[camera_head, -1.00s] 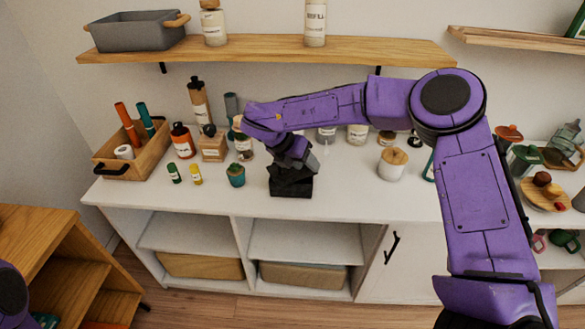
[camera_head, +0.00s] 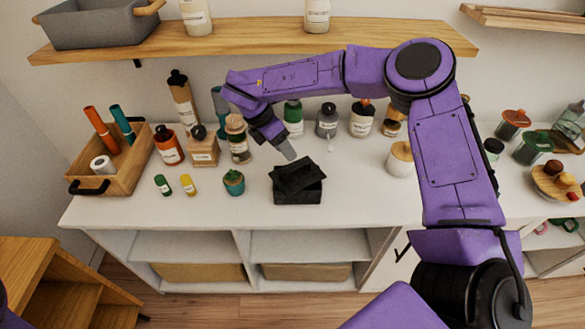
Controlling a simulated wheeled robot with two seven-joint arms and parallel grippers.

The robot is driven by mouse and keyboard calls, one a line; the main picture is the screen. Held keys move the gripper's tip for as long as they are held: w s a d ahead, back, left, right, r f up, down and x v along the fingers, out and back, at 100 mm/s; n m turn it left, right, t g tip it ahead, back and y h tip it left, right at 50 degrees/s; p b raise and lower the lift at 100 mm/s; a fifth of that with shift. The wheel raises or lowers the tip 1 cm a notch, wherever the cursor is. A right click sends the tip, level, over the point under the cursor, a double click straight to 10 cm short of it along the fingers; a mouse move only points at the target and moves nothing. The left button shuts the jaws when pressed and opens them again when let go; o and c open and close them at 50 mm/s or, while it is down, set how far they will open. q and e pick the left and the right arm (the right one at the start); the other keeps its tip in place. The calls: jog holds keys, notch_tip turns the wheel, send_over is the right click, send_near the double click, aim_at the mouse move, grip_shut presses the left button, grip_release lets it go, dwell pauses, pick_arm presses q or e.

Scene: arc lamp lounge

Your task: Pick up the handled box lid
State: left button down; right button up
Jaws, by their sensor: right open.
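A small black box (camera_head: 298,195) stands on the white cabinet top, near its front middle. Its dark lid (camera_head: 296,175) lies over the box's opening, tilted and askew. I cannot make out the handle against the dark lid. My right gripper (camera_head: 289,153) is open and empty, pointing down just above and behind the lid, apart from it as far as I can tell. Its fingers are small and partly hidden. My left gripper is out of view.
A wooden caddy (camera_head: 77,183) and a small potted cactus (camera_head: 233,184) stand left of the box. Several bottles line the back, including an orange one (camera_head: 168,148). A white jar (camera_head: 401,162) stands right. A wooden shelf (camera_head: 250,38) hangs above.

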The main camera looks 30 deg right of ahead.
aim_at(297, 164)
jog(key=p+x, duration=0.1)
jog(key=x, duration=0.1)
jog(key=p+x, duration=0.1)
jog(key=x, duration=0.1)
jog(key=p+x, duration=0.1)
jog(key=x, duration=0.1)
jog(key=shift+s+d+f, duration=0.15)
jog(key=shift+d, duration=0.25)
jog(key=shift+f, duration=0.2)
jog(key=shift+s, duration=0.15)
grip_shut()
